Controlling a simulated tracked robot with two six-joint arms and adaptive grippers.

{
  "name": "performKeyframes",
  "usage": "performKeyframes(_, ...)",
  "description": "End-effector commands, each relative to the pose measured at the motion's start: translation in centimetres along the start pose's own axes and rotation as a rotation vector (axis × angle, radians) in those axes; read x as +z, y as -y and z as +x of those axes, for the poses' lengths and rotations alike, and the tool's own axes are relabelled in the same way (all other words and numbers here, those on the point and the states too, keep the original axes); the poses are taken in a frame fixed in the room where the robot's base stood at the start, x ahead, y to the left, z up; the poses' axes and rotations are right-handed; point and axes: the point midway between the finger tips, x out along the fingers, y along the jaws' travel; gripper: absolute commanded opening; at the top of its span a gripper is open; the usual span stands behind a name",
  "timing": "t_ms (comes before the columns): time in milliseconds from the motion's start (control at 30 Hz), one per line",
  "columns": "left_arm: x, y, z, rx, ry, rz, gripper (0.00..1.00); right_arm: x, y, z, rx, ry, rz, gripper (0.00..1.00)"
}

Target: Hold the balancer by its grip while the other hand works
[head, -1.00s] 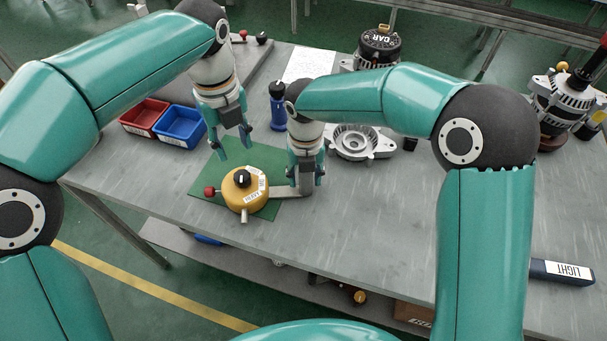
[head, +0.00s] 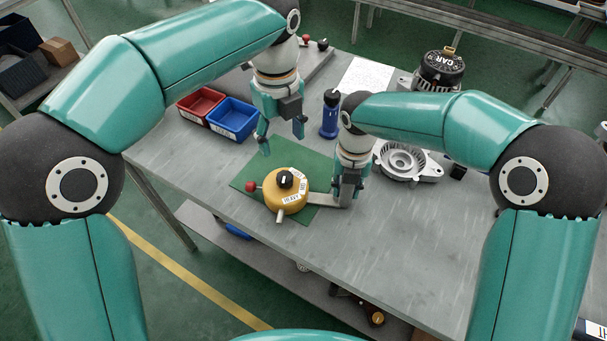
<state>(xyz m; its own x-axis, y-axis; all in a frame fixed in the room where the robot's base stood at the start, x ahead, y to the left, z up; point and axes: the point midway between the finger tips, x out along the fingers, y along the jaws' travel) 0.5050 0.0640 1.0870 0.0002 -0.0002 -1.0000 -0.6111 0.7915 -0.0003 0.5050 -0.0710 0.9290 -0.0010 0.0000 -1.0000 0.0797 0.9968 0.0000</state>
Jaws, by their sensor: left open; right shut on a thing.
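The balancer is a round yellow housing (head: 288,194) with a black knob on top, a red ball at its left and a short stub at its front. It sits on the green mat (head: 243,181). A flat grey bar (head: 322,199) runs from its right side to my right gripper (head: 347,190). That gripper points down and is shut on the bar's outer end, which its fingers partly hide. My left gripper (head: 282,141) is open and empty, with its fingers pointing down above the back of the mat, behind and apart from the yellow housing.
A red bin (head: 203,104) and a blue bin (head: 236,118) stand at the left. A blue bottle-like tool (head: 329,116) stands behind the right gripper. A metal housing part (head: 404,160) and an alternator (head: 441,69) are at the right. The front right table is clear.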

Motion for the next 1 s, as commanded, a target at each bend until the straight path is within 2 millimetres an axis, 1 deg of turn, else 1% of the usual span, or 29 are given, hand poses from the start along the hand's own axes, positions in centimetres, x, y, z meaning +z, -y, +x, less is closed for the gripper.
performKeyframes(67, 0.0, 0.0, -0.2, 0.001, -0.001, -0.04, 0.63, 0.0, 0.0, 0.0, 0.0, 0.0, -0.001, 0.0)
performKeyframes(133, 0.0, 0.0, 0.1, 0.002, -0.001, -0.053, 0.63, 0.0, 0.0, 0.0, 0.0, 0.0, -0.001, 0.0)
performKeyframes(267, -0.1, -0.1, 1.4, 0.004, -0.002, -0.052, 0.63, 0.0, 0.0, 0.0, 0.0, 0.0, -0.002, 0.0)
performKeyframes(367, -0.1, -0.1, 3.1, 0.005, -0.003, -0.05, 0.63, 0.0, 0.0, 0.0, 0.0, 0.0, -0.002, 0.0)
performKeyframes(600, -0.1, -0.1, 7.7, 0.005, -0.002, -0.05, 0.63, 0.0, 0.0, 0.0, 0.0, 0.0, -0.002, 0.0)
performKeyframes(700, -0.1, -0.1, 9.3, 0.004, -0.002, -0.05, 0.63, 0.0, 0.0, 0.0, 0.0, 0.0, -0.002, 0.0)
performKeyframes(833, -0.1, 0.0, 10.8, 0.003, -0.002, -0.05, 0.63, 0.0, 0.0, 0.0, 0.0, 0.0, -0.002, 0.0)
performKeyframes(1000, -0.1, 0.0, 11.6, 0.001, 0.0, -0.05, 0.63, 0.0, 0.0, 0.0, 0.0, -0.001, -0.002, 0.0)
